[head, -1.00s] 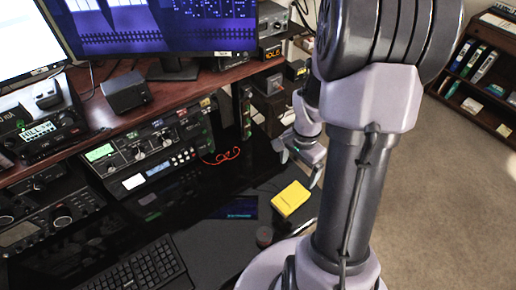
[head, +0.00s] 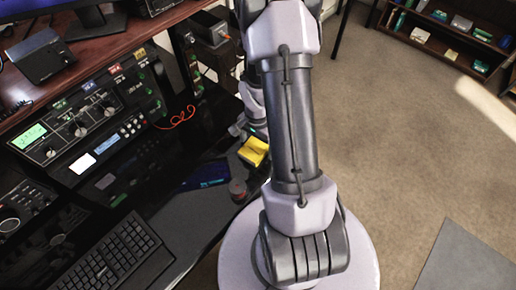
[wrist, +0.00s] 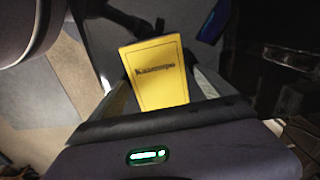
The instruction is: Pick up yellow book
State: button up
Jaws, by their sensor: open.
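The yellow book (head: 253,151) lies on the dark desk near its right edge, partly hidden by my arm in the head view. In the wrist view the yellow book (wrist: 157,72) shows its cover with dark lettering, just beyond my gripper's body. My gripper (head: 243,131) is at the book's far side in the head view, mostly hidden by the arm. In the wrist view my open gripper (wrist: 158,88) has its fingers toward either side of the book. I cannot tell whether they touch it.
A dark red round object (head: 238,190) stands near the book at the desk edge. A keyboard (head: 105,262) and a dark blue flat item (head: 205,175) are on the desk. Radio gear (head: 85,130) lines the left. The carpet at right is open, with a bookshelf (head: 450,35) behind.

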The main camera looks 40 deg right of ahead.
jog(key=shift+r, duration=0.2)
jog(key=shift+c, duration=1.3)
jog(key=c, duration=1.4)
